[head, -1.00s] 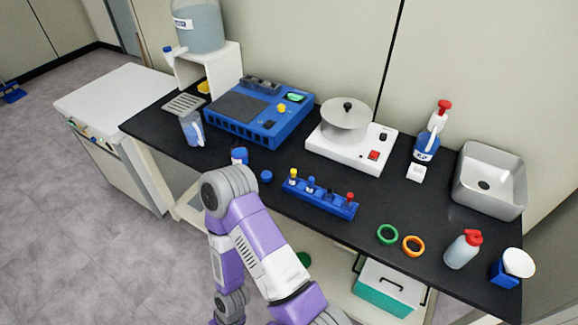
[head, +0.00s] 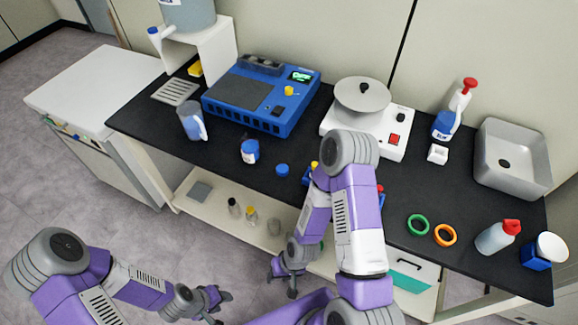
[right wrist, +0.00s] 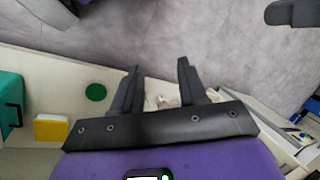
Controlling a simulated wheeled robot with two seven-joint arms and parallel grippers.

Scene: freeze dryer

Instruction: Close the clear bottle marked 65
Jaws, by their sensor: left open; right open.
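A small clear bottle with a blue label (head: 250,151) stands on the black bench, left of centre; its mark is too small to read. A round blue cap (head: 282,170) lies on the bench just right of it, apart from it. My left gripper (head: 222,304) is open and empty, low over the floor in front of the bench. My right gripper (head: 281,279) is open and empty, below the bench top near its front edge. Its two spread fingers (right wrist: 158,72) show in the right wrist view with nothing between them.
A blue device (head: 262,95) stands behind the bottle, and a clear jug (head: 192,122) stands left of it. My right arm partly hides the blue vial rack. Green (head: 418,225) and orange (head: 445,235) rings lie at right. Small bottles stand on the lower shelf (head: 215,205).

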